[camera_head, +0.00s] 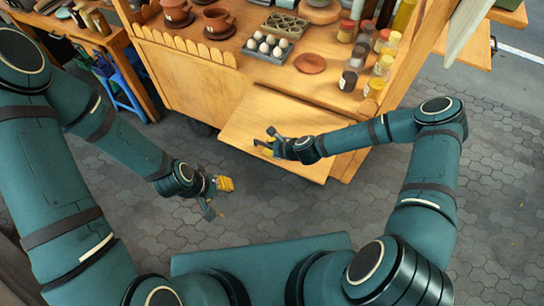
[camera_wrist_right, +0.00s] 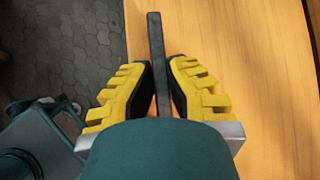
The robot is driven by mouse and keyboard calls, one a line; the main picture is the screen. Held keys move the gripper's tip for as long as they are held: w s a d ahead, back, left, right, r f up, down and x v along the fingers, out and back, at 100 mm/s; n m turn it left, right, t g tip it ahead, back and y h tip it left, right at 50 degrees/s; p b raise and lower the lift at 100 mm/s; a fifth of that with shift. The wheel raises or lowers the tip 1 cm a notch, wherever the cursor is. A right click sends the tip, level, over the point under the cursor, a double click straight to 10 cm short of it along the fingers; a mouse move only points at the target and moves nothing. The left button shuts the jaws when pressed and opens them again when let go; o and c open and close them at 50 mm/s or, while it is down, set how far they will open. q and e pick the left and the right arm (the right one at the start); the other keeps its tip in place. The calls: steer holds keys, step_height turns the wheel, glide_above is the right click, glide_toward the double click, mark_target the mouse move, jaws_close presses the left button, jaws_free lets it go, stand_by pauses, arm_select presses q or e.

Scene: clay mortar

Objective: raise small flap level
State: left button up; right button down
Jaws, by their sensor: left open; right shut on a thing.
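The small flap (camera_head: 290,112) is a plain wooden panel on the front of the wooden cart, below its counter. It appears to slope downward from the cart, though the exact angle is hard to tell. My right gripper (camera_head: 268,145) is at the flap's outer left part. In the right wrist view my right gripper (camera_wrist_right: 164,78) has its yellow, black-padded fingers closed around a dark bar (camera_wrist_right: 155,35) along the edge of the flap (camera_wrist_right: 245,60). My left gripper (camera_head: 217,198) is open and empty over the paving, left of the flap and apart from it.
The counter above holds a tray of eggs (camera_head: 266,48), clay pots (camera_head: 218,20), a round clay lid (camera_head: 310,63) and several spice jars (camera_head: 373,88). A side table with a blue stool (camera_head: 118,85) stands at the left. Paving (camera_head: 200,240) in front is clear.

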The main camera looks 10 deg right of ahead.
arm_select(q)
steer(key=shift+s+r, duration=0.25)
steer(key=shift+s, duration=0.15)
arm_select(e)
steer(key=shift+w+r, duration=0.3)
steer(key=shift+r, duration=0.45)
steer(key=shift+w, duration=0.1)
steer(key=c, duration=1)
jaws_free()
arm_select(q)
steer(key=shift+w, duration=0.1)
arm_select(e)
steer(key=shift+f, duration=0.15)
steer(key=shift+d, duration=0.1)
steer(key=v, duration=1.2)
